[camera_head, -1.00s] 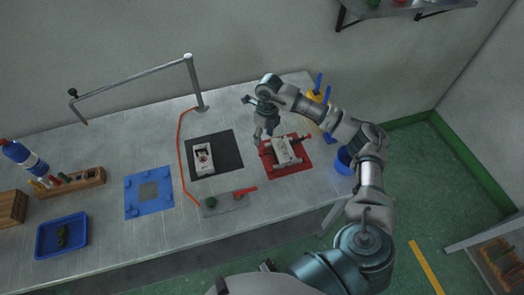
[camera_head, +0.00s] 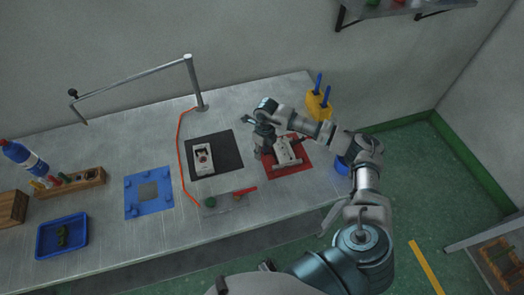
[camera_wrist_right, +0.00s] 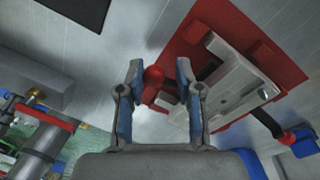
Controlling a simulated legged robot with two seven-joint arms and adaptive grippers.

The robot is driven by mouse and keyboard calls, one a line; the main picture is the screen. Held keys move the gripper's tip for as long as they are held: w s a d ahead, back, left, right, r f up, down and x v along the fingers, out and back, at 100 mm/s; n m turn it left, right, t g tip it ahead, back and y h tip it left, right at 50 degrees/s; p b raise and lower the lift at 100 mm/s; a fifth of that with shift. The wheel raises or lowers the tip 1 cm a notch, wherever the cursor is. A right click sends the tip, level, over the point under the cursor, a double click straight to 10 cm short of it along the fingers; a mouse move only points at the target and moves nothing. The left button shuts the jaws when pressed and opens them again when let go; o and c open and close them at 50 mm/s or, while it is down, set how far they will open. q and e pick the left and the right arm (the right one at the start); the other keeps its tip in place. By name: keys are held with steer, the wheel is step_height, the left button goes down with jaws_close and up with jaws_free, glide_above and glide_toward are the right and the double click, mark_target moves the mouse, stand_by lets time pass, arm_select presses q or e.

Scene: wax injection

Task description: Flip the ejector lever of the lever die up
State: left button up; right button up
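The lever die (camera_head: 288,153) is a pale grey block on a red mat (camera_head: 300,169) at the right of the bench. In the right wrist view the die (camera_wrist_right: 235,85) lies to the right. A red ball knob (camera_wrist_right: 153,75) shows at its left side, between my right gripper's fingers (camera_wrist_right: 157,72). The fingers are apart, one on each side of the knob; I cannot tell whether they touch it. In the head view my right gripper (camera_head: 262,150) is low at the die's left side and hides part of it. My left gripper is not in view.
A dark lever with a red end (camera_wrist_right: 280,132) sticks out from the die's other side. A black mat (camera_head: 228,143) with a white die (camera_head: 203,157) lies to the left. A yellow holder with blue-handled tools (camera_head: 318,107) stands behind right. A red-handled tool (camera_head: 243,191) lies in front.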

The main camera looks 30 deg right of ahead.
jaws_close()
steer(key=shift+s+d+y+b, duration=0.1)
steer(key=shift+d+y+b, duration=0.1)
steer(key=shift+y+b, duration=0.15)
steer(key=shift+r+y, duration=0.2)
steer(key=shift+y, duration=0.05)
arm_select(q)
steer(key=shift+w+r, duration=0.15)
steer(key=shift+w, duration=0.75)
arm_select(e)
steer(key=o, duration=0.9)
jaws_free()
steer(key=shift+c, duration=0.2)
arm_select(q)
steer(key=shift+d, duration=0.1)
